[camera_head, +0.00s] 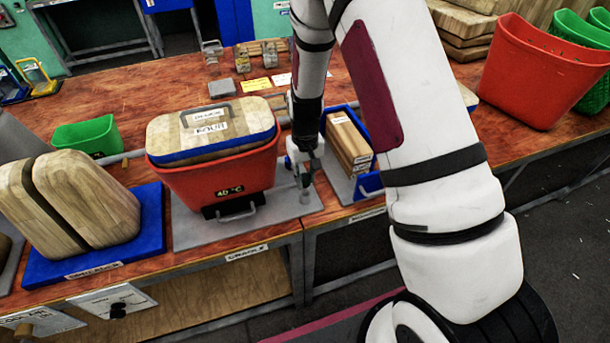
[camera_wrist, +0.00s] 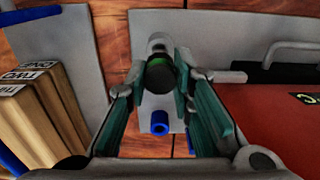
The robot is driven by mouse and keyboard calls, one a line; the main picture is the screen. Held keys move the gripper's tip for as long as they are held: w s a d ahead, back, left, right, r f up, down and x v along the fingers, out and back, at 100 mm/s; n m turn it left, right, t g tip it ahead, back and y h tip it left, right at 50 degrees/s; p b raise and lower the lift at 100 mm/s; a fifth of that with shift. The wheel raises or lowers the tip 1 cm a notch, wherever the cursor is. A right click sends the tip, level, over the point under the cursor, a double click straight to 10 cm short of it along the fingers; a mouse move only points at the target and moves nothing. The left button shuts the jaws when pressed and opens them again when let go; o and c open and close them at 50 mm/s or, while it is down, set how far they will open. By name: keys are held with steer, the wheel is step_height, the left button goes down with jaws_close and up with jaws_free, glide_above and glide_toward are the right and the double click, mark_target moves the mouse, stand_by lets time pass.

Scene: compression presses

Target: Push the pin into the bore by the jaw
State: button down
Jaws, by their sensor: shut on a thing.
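My gripper (camera_wrist: 162,78) is shut on a grey cylindrical piece with a dark and green band (camera_wrist: 160,68), likely the pin. Its lower end is hidden. A short blue tube with a dark hole (camera_wrist: 160,122) shows between the teal finger pads; I cannot tell whether it is the bore. In the head view my gripper (camera_head: 304,172) is low over the grey plate (camera_head: 285,207), just right of the red tub (camera_head: 215,184) marked 40 °C. I cannot make out the jaw, or whether the held piece touches anything.
The tub carries a wooden lid with a handle (camera_head: 212,130). A blue tray of wooden blocks (camera_head: 345,140) stands close right of my gripper. A split wooden block (camera_head: 85,195) sits on a blue base at left. A green bin (camera_head: 87,136) is behind; a larger red bin (camera_head: 540,75) stands far right.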

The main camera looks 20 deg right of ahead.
steer(key=shift+f+b, duration=0.6)
steer(key=shift+f, duration=1.5)
steer(key=c, duration=1.3)
jaws_free()
step_height(320, 180, up, 12)
steer(key=shift+r, duration=0.1)
step_height(320, 180, up, 9)
steer(key=t, duration=0.1)
glide_above(305, 185)
steer(key=s+r+t, duration=0.2)
steer(key=s+r, duration=0.5)
steer(key=r, duration=0.4)
steer(key=s+r+t, duration=0.1)
steer(key=s+r, duration=0.1)
steer(key=s, duration=0.3)
steer(key=s+r, duration=0.3)
steer(key=s, duration=0.2)
steer(key=s+r+t, duration=0.1)
steer(key=s+r, duration=0.2)
steer(key=s, duration=0.2)
steer(key=shift+s+d+t, duration=0.2)
steer(key=shift+s+t, duration=0.05)
steer(key=shift+t, duration=0.05)
